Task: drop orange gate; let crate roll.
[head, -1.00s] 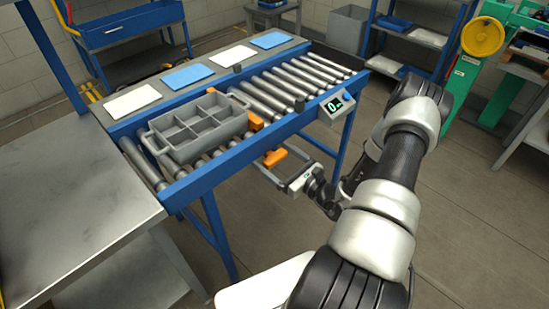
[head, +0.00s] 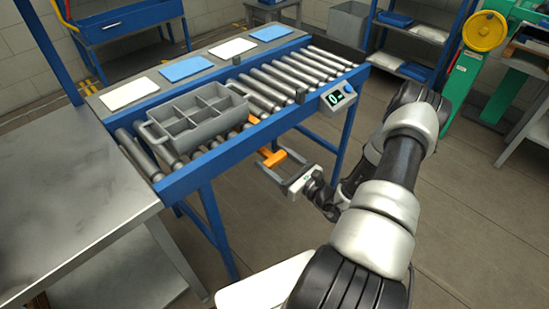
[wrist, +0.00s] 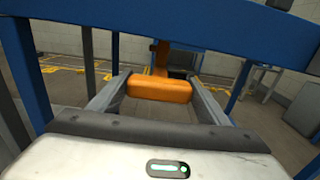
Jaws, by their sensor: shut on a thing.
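The grey divided crate (head: 205,127) sits on the conveyor rollers, toward their left end. The orange gate shows as a small orange top (head: 253,119) at roller level, just right of the crate. Its orange handle (head: 271,157) sticks out below the blue side rail. My gripper (head: 281,166) is beside the conveyor, below the rail, shut on this handle. In the wrist view, the orange handle bar (wrist: 160,88) lies between the two fingers of my gripper (wrist: 160,95). The crate is not in the wrist view.
The blue conveyor rail (head: 235,140) runs just above my gripper. Bare rollers (head: 290,76) lie to the right of the crate. A small display box (head: 338,97) is mounted on the rail. A metal table (head: 70,200) stands at the left.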

